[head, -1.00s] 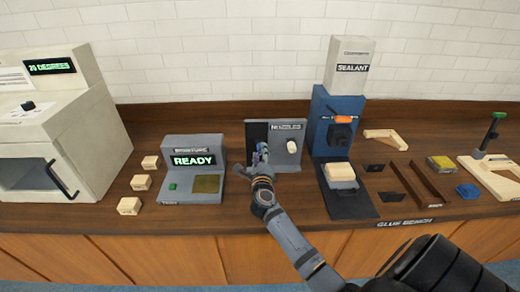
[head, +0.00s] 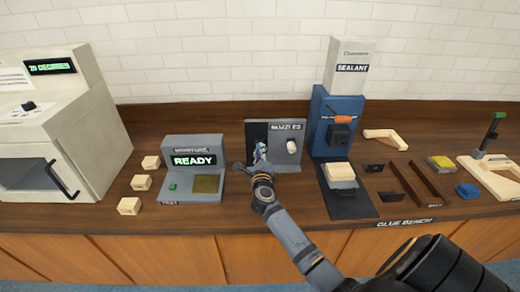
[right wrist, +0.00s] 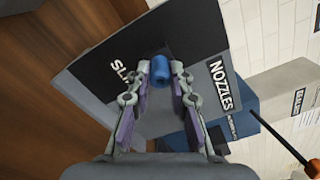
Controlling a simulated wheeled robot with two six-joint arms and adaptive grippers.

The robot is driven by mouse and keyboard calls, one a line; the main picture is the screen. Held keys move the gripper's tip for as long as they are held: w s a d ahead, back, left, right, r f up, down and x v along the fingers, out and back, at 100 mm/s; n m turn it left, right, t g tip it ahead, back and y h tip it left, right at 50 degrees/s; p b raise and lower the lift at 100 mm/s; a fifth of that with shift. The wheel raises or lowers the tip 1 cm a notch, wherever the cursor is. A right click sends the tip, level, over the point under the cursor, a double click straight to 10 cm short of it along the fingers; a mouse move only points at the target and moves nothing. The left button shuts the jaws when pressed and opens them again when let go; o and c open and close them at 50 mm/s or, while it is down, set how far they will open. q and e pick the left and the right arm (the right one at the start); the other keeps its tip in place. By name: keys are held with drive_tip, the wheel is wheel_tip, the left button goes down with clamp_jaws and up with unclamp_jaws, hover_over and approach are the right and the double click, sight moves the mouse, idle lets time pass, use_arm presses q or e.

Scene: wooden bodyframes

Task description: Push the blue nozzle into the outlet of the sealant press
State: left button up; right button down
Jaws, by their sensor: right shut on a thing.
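The blue nozzle (right wrist: 160,72) shows between the fingertips of my right gripper in the right wrist view, in front of the dark panel of the nozzle rack (right wrist: 205,55). My right gripper (head: 261,156) is shut on it, at the left part of the rack in the head view. The gripper mostly hides the nozzle there. The sealant press (head: 321,132) is the blue stand right of the rack, with a white sealant box (head: 348,68) on top. Its dark dispensing head (head: 341,135) faces forward; I cannot make out the outlet opening. My left gripper is not in view.
A white rounded piece (head: 292,146) is on the rack's right side. A pale wooden block (head: 341,171) sits on the press's base. The moisture meter (head: 193,150) reads READY at left. Brown strips (head: 414,183) and small parts lie right of the press.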

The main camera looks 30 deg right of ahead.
drive_tip(key=shift+s+a+p, duration=0.4)
drive_tip(key=shift+s, duration=0.2)
idle(0.4)
drive_tip(key=shift+p+v, duration=0.3)
drive_tip(key=shift+v, duration=0.8)
